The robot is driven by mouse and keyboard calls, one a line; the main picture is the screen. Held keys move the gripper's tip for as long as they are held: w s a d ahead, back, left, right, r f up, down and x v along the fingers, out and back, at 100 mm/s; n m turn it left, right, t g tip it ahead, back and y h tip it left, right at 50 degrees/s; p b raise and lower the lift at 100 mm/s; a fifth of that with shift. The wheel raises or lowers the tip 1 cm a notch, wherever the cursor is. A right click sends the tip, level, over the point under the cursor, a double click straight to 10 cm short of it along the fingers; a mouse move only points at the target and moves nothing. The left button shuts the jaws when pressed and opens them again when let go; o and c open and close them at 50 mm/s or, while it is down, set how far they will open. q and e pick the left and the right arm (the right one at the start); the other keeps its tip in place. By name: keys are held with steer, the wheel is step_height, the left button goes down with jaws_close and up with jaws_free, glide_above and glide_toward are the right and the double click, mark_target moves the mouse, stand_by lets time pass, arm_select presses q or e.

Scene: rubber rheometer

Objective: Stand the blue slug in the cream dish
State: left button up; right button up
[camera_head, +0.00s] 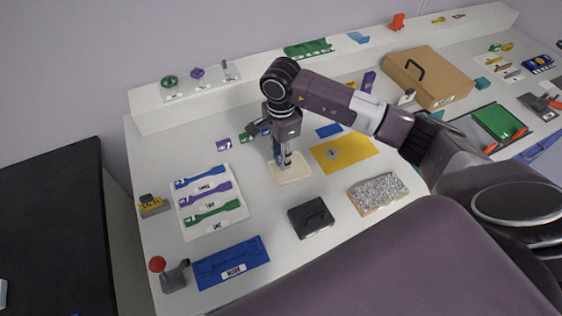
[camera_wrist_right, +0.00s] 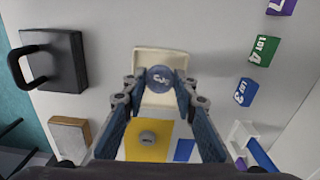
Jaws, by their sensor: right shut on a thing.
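The blue slug (camera_wrist_right: 159,79) shows in the right wrist view as a round, see-through blue end with a dark mark, between my right fingertips. My right gripper (camera_wrist_right: 158,93) is shut on it, pointing down. The cream dish (camera_wrist_right: 165,54) lies behind the slug in that view. In the head view, my right gripper (camera_head: 285,162) is over the cream dish (camera_head: 291,178), and its fingers mostly hide the slug. I cannot tell whether the slug touches the dish floor. My left gripper is not in view.
A yellow mat (camera_head: 353,158) with a grey disc (camera_head: 332,154) lies right of the dish. A black handled block (camera_head: 310,218) and a speckled block (camera_head: 378,194) stand nearer. A white board (camera_head: 228,212) with coloured strips lies left. White table shows around the dish.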

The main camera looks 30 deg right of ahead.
mark_target(281, 172)
step_height(281, 172, down, 4)
steer(key=shift+f+p, duration=0.1)
steer(key=shift+p, duration=0.45)
steer(key=shift+f, duration=0.2)
steer(key=o, duration=0.6)
